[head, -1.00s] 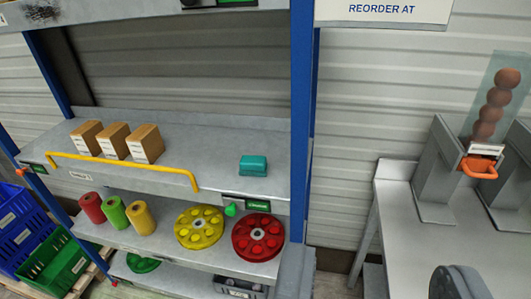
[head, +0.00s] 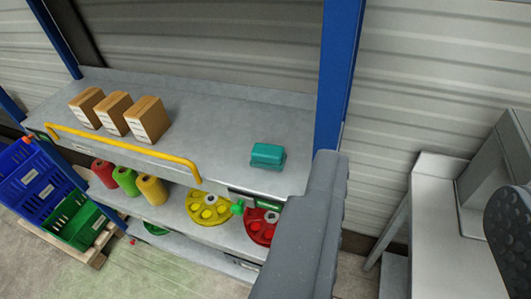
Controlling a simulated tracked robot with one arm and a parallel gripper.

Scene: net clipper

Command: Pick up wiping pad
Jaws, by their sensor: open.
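The wiping pad looks to be the small teal block (head: 267,156) lying on the right part of the upper grey shelf, near its front edge. It is in full view and nothing touches it. My gripper (head: 418,185) is open and empty. One dark grey finger shows at the lower middle, to the right of the pad in the picture and apart from it. The other finger shows only in part at the right edge.
Several cardboard boxes (head: 118,113) stand on the left of the shelf. A yellow rail (head: 120,148) runs along its front. A blue post (head: 338,75) rises right of the pad. Spools (head: 125,180) and a yellow wheel (head: 209,206) sit below. The shelf's middle is clear.

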